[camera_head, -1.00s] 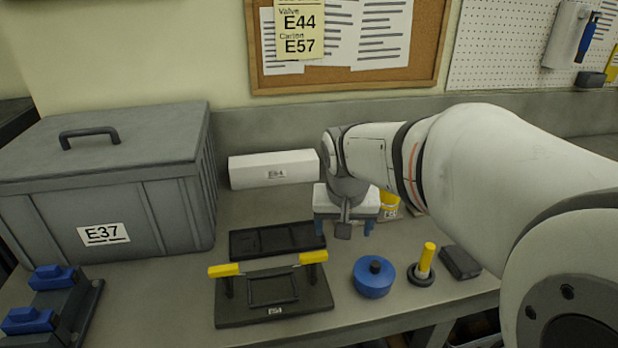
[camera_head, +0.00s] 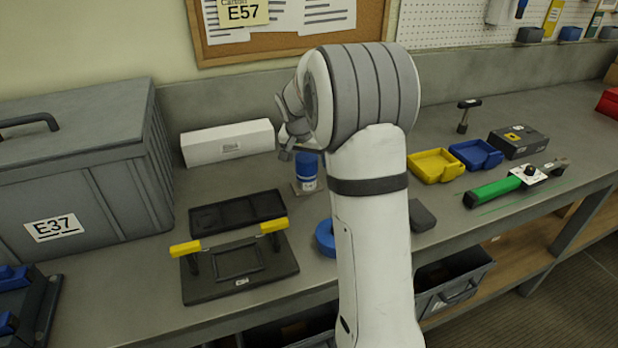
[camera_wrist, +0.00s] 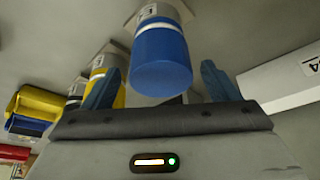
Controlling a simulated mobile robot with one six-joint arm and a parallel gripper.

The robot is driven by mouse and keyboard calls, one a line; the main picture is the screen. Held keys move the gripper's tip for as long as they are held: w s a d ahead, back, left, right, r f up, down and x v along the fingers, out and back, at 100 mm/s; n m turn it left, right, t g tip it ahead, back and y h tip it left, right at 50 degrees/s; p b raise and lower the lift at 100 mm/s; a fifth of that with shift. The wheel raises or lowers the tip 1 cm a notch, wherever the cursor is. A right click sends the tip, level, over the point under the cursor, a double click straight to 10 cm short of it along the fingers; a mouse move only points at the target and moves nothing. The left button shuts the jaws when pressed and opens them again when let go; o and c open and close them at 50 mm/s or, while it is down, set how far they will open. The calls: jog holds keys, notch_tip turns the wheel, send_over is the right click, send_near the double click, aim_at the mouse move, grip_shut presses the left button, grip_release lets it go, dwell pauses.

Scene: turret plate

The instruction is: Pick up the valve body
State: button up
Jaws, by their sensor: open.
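A blue and white cylinder (camera_head: 306,170) stands on a small labelled plate at the back of the bench, just right of the long white box. It also shows in the wrist view (camera_wrist: 160,55), between the fingertips in the picture. Whether it is the valve body I cannot tell; its label is not readable. My gripper (camera_wrist: 160,70) is open, with a blue fingertip on either side of the cylinder and nothing gripped. In the head view my wrist hides most of the gripper. More cylinders, one of them yellow (camera_wrist: 108,88), stand in a row beside the blue one.
A large grey case (camera_head: 75,175) stands at the left and a white box (camera_head: 228,142) behind. A black fixture with yellow handles (camera_head: 240,265) and a dark tray (camera_head: 238,212) lie in front. Yellow (camera_head: 435,165) and blue bins (camera_head: 476,155) are at the right.

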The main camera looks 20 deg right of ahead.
jog(key=shift+x, duration=1.35)
jog(key=shift+c, duration=0.4)
jog(key=shift+r, duration=0.1)
grip_shut()
